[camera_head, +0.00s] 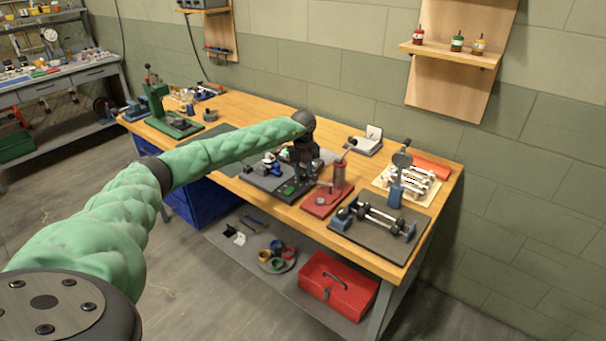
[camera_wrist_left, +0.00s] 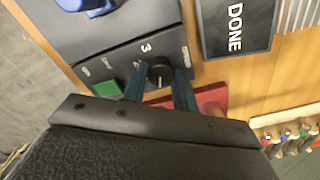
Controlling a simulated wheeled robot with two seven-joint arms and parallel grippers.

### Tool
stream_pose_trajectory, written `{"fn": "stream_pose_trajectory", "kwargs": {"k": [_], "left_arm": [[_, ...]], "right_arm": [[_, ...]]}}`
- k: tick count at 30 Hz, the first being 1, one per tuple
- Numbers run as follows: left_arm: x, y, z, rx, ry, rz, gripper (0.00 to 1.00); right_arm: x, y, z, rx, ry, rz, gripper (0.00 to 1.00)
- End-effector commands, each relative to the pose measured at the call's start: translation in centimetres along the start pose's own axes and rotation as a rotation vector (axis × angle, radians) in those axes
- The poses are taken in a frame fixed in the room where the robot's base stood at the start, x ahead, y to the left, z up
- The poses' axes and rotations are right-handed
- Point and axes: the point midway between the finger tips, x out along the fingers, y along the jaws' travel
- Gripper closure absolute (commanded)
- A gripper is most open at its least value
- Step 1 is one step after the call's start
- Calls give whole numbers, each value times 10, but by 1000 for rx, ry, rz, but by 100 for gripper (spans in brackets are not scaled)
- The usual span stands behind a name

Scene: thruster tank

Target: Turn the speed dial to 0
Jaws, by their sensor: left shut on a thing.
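The speed dial (camera_wrist_left: 160,72) is a round black knob on a dark control panel (camera_wrist_left: 118,55) in the left wrist view. A white "3" and part of another number show beside it, and a small label is at its right. A pale mark shows on the knob, but I cannot tell which number it points at. My left gripper (camera_wrist_left: 161,88) has its two blue-grey fingers closed on the knob's sides. In the head view my left gripper (camera_head: 303,180) reaches down to the bench and hides the dial. My right gripper is in neither view.
A green button (camera_wrist_left: 107,88) sits left of the dial, and a "DONE" plate (camera_wrist_left: 237,25) lies to the right. On the wooden bench (camera_head: 255,113), a red press (camera_head: 336,190) stands close to my gripper's right. A grey mat (camera_head: 376,237) holds a shaft assembly.

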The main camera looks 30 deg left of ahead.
Motion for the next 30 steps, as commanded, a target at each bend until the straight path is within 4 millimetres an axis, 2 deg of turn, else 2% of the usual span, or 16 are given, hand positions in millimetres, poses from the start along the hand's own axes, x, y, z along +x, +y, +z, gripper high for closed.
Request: {"fn": "stream_pose_trajectory", "kwargs": {"k": [9, 22, 23, 26, 30], "left_arm": [[-2, 0, 2, -86, -4, -4, 94], [-2, 0, 2, -95, -3, -4, 94], [-2, 0, 2, -95, -3, -4, 70], [-2, 0, 2, -95, -3, -3, 50], [-1, 0, 1, -94, -2, -2, 50]], "right_arm": [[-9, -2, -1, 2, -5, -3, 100], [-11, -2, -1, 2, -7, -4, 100], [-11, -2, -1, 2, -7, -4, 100], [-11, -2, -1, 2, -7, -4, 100], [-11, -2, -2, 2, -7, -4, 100]]}}
